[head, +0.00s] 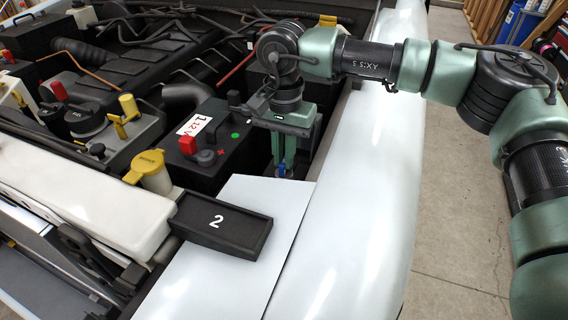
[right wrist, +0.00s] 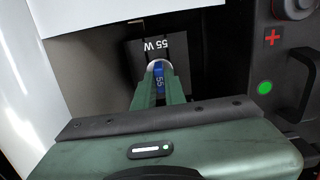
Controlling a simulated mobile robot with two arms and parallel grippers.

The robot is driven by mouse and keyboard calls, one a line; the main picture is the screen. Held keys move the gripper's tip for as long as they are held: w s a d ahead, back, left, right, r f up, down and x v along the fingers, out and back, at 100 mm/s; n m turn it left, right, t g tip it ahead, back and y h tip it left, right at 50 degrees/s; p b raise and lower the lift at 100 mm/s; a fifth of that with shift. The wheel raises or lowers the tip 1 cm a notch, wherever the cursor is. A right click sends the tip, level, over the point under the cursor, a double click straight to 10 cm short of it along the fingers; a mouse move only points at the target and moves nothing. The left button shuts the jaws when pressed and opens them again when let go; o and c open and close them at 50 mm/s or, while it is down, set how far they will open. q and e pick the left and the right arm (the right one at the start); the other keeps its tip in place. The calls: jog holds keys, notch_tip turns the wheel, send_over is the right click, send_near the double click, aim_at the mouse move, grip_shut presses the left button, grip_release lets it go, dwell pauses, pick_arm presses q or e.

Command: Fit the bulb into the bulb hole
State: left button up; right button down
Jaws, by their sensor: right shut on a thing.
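My right gripper (head: 286,165) points down into the gap beside the battery in the engine bay. It is shut on the bulb (head: 283,169), of which a small blue part shows between the fingertips. In the right wrist view the bulb (right wrist: 158,72) has a blue band marked 55 and a pale rounded end, between the green fingers (right wrist: 160,88). Beyond it is a dark square plate marked 55 W (right wrist: 134,58); the bulb hole itself is hidden behind the bulb and fingers. I cannot tell whether the bulb touches the plate. My left gripper is not in view.
The black battery (head: 215,150) stands just left of my right gripper. A black tray marked 2 (head: 222,222) lies on the white panel (head: 262,200) in front. The white fender (head: 365,170) runs along the right, under my arm. A yellow-capped filler neck (head: 150,170) stands farther left.

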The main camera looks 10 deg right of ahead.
notch_tip(320, 180, up, 7)
jog(key=p, duration=0.4)
jog(key=shift+r, duration=0.1)
